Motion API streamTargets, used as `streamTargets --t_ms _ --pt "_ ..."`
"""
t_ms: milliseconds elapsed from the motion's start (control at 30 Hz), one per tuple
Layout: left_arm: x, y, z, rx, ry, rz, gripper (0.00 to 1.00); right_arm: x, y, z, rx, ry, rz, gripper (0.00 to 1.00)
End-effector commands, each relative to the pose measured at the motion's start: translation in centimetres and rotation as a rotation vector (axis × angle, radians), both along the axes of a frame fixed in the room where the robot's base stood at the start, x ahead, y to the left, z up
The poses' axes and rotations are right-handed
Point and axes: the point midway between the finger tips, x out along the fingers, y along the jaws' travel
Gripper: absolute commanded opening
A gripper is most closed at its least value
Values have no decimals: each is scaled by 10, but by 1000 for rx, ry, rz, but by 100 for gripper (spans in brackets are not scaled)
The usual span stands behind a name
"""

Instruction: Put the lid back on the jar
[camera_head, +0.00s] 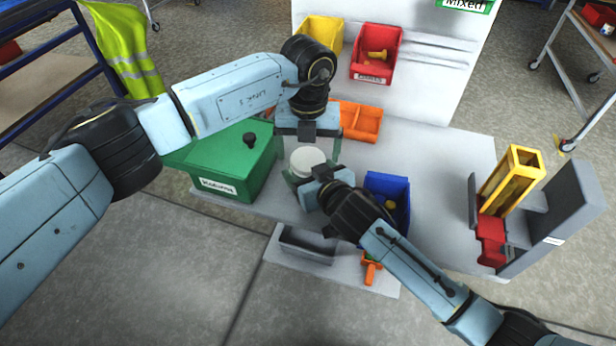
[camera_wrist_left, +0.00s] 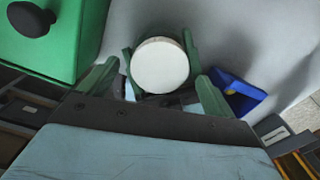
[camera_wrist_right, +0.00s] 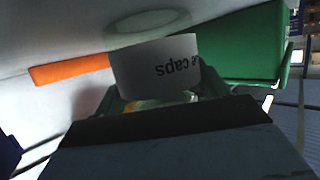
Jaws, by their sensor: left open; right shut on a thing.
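A white round thing (camera_head: 307,160), which I take for the jar with its flat white lid, is over the table. In the left wrist view its white top (camera_wrist_left: 160,65) shows from above. In the right wrist view a white band with upside-down lettering ending in "caps" (camera_wrist_right: 155,70) sits between my right fingers. My right gripper (camera_head: 305,183) is shut on the jar. My left gripper (camera_head: 308,152) is open, its fingers on either side of the white top and apart from it. I cannot tell whether the lid is fully seated.
A green box (camera_head: 228,165) with a dark knob stands left of the jar. A blue bin (camera_head: 400,187) is at the right and an orange bin (camera_head: 362,120) behind. A grey tray (camera_head: 305,245) lies in front. Table space (camera_head: 445,170) further right is clear.

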Motion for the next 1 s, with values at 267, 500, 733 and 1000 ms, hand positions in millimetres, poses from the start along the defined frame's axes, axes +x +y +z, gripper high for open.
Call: streamTargets --t_ms 267,500,733,1000 --pt "1 0 59 0 -5 -2 90 0 0 -1 -1 2 0 9" --pt "1 0 99 0 -3 -1 90 0 0 -1 -1 2 0 9" --pt "0 0 110 1 -1 -1 90 0 0 -1 -1 2 0 9" --pt "0 0 110 0 -2 -1 90 0 0 -1 -1 2 0 80"
